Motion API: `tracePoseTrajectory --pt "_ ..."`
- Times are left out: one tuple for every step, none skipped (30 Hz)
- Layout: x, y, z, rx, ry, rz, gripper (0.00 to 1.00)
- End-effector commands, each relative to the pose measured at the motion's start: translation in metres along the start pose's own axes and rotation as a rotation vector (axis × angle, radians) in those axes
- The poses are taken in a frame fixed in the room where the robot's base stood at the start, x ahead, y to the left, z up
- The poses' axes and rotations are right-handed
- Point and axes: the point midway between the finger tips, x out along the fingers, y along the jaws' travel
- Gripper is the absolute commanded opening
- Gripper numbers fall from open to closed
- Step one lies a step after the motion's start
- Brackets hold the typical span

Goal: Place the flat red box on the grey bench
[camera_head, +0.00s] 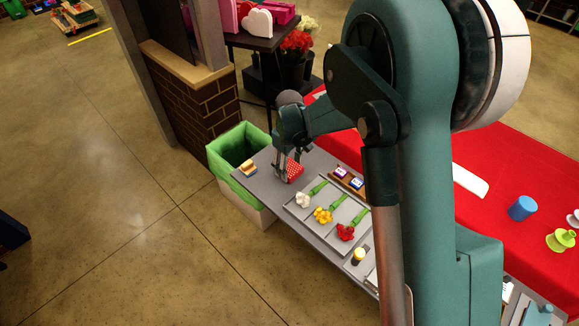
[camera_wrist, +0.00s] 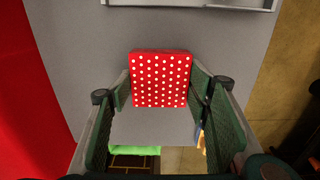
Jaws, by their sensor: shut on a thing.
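The flat red box with white dots (camera_head: 294,172) is at the far left end of the grey bench (camera_head: 264,186). In the wrist view the box (camera_wrist: 160,78) sits between the two green finger pads of my gripper (camera_wrist: 160,92). My gripper (camera_head: 284,167) is shut on it and points down over the bench. Grey bench surface (camera_wrist: 85,60) shows around the box in the wrist view. I cannot tell whether the box touches the bench or hangs just above it.
A bin with a green liner (camera_head: 256,137) stands at the bench's left end. A small stacked item (camera_head: 249,168) lies near that corner. A grey tray (camera_head: 300,213) with several flowers is right of the box. A red-covered table (camera_head: 520,165) runs behind.

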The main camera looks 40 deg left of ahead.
Motion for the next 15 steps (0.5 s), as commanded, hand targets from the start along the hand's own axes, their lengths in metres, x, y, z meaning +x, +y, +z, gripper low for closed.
tracePoseTrajectory --pt "0.0018 0.0000 0.0000 0.000 0.000 0.000 0.34" --pt "0.0026 0.0000 0.0000 0.000 0.000 0.000 0.34" --pt "0.0036 0.0000 0.0000 0.000 0.000 0.000 0.34" --pt "0.0032 0.0000 0.0000 0.000 0.000 0.000 0.51" --pt "0.0028 0.0000 -0.0001 0.000 0.000 0.000 0.55" --pt "0.0027 0.0000 0.0000 0.000 0.000 0.000 0.60" --pt "0.0026 0.0000 0.0000 0.000 0.000 0.000 0.63" --pt "0.0026 0.0000 0.0000 0.000 0.000 0.000 0.63" --pt "0.0026 0.0000 0.0000 0.000 0.000 0.000 0.63" --pt "0.0025 0.0000 0.0000 0.000 0.000 0.000 0.63" --pt "0.0025 0.0000 0.0000 0.000 0.000 0.000 0.63" --pt "0.0025 0.0000 0.0000 0.000 0.000 0.000 0.63" --pt "0.0025 0.0000 0.0000 0.000 0.000 0.000 0.63" --pt "0.0025 0.0000 0.0000 0.000 0.000 0.000 0.63" --pt "0.0025 0.0000 0.0000 0.000 0.000 0.000 0.63"
